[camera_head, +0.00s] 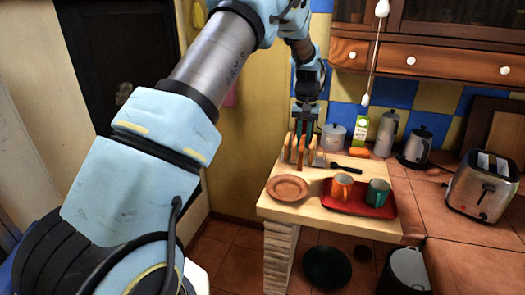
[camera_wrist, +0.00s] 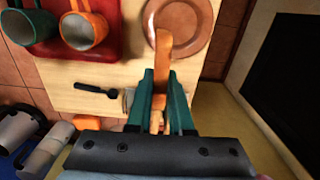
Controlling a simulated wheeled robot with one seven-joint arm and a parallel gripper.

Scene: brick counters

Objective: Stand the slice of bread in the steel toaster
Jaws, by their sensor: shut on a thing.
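The steel toaster (camera_head: 482,186) stands on the tiled counter at the far right in the head view, its dark slots facing up. My gripper (camera_head: 304,129) points down at the back left of the wooden counter, over several upright brown slices in a small rack. In the wrist view my gripper (camera_wrist: 161,80) has its teal fingers on both sides of a slice of bread (camera_wrist: 163,50), seen edge-on and shut between them. Part of the rack (camera_wrist: 128,100) shows beside the fingers. The lower part of the held slice is hidden, so I cannot tell if it is clear of the rack.
A brown plate (camera_head: 288,188) lies in front of the rack. A red tray (camera_head: 378,206) holds an orange mug (camera_head: 342,187) and a green mug (camera_head: 378,192). A black utensil (camera_head: 347,169), a carton (camera_head: 360,131), a pot (camera_head: 333,138) and a kettle (camera_head: 417,147) stand or lie towards the back.

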